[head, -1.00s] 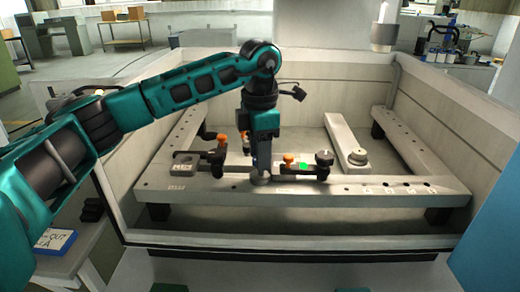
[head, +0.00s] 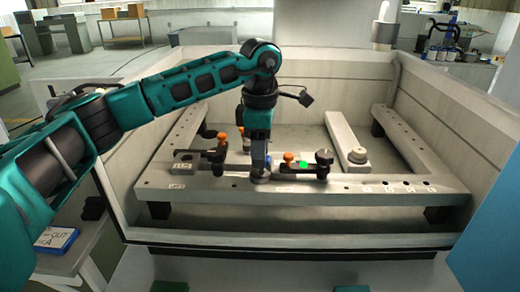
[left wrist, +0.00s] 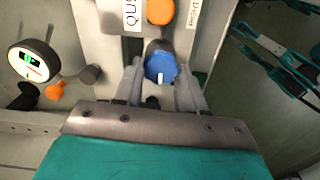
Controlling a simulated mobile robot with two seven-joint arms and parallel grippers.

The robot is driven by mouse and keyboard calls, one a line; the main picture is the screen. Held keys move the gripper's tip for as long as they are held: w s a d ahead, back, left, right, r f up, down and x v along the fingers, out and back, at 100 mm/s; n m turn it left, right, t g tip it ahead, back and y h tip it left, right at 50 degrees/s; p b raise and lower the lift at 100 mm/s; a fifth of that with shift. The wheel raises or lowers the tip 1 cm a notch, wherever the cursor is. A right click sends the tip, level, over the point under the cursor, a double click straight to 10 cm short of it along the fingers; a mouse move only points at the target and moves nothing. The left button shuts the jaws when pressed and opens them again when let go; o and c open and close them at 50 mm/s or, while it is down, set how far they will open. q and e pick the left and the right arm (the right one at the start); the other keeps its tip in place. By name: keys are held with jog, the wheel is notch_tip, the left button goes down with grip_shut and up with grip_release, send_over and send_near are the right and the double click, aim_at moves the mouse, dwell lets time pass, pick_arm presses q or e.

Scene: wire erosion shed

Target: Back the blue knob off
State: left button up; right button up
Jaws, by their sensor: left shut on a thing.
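The blue knob (left wrist: 161,67) shows in the left wrist view, between the two fingers of my left gripper (left wrist: 160,80). A small white mark shows on its face. The fingers are shut on it from both sides. My right gripper is in neither view.
An orange knob (left wrist: 160,11) is close beyond the blue one. A round dial (left wrist: 34,62) with a green display stands to the left in the wrist view. Orange-knobbed black clamps (head: 221,139) flank my gripper on the pale frame (head: 400,188). The tank walls surround it.

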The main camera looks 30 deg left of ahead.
pick_arm(q)
jog(key=o, duration=1.1)
jog(key=shift+r, duration=0.1)
notch_tip(320, 180, up, 13)
jog(key=shift+f, duration=0.1)
